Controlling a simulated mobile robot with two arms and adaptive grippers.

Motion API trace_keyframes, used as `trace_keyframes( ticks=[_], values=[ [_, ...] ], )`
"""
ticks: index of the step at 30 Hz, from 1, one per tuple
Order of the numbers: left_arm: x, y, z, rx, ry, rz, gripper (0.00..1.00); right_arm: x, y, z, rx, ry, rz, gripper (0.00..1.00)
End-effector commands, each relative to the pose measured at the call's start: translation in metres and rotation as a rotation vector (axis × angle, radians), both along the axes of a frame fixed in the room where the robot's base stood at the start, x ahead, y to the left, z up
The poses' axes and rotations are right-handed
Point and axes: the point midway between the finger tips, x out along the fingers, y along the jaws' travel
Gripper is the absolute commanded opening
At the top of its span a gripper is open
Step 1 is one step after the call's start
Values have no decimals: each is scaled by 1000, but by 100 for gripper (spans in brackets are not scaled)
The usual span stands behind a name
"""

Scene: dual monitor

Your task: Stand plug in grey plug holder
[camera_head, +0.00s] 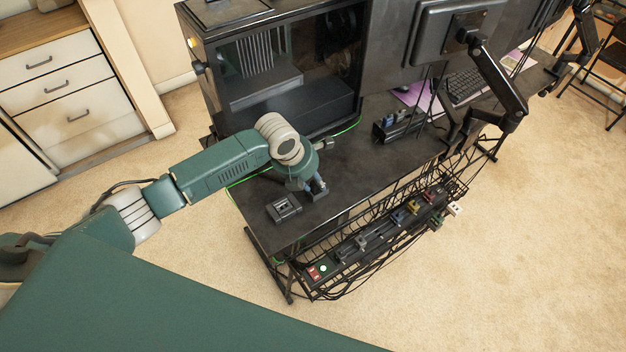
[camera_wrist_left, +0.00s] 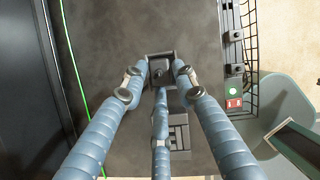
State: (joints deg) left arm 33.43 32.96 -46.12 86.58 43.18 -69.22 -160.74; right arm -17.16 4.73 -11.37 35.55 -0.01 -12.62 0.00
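My left gripper (camera_head: 316,186) points down at the left end of the black desk. In the left wrist view its three blue-grey fingers (camera_wrist_left: 160,76) stand around a small dark block that looks like the plug (camera_wrist_left: 158,68), with narrow gaps at the sides; contact with the rear finger is unclear. This plug seems to stand in a dark square base (camera_wrist_left: 163,56). A second dark square holder with grey inside (camera_head: 284,207) sits just left of the gripper; it also shows in the left wrist view (camera_wrist_left: 178,138), partly behind a finger. I cannot tell which is the grey holder. My right gripper is out of view.
A large black PC case (camera_head: 280,70) stands behind the gripper. A power strip (camera_head: 350,247) with several plugs lies in the wire tray along the desk's front. A monitor arm (camera_head: 495,75) and keyboard (camera_head: 465,86) are to the right. The desk middle (camera_head: 365,165) is clear.

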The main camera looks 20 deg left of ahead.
Motion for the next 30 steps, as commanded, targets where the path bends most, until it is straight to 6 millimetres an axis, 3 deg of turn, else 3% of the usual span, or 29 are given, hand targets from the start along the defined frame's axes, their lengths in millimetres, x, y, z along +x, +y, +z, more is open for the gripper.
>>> trace_keyframes(
  ticks=[14, 30],
  values=[
    [-2, 2, 9, 1, -1, 0, 44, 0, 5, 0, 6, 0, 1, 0],
    [-34, 20, 102, 1, -1, 0, 44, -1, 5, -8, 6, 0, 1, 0]
  ],
)
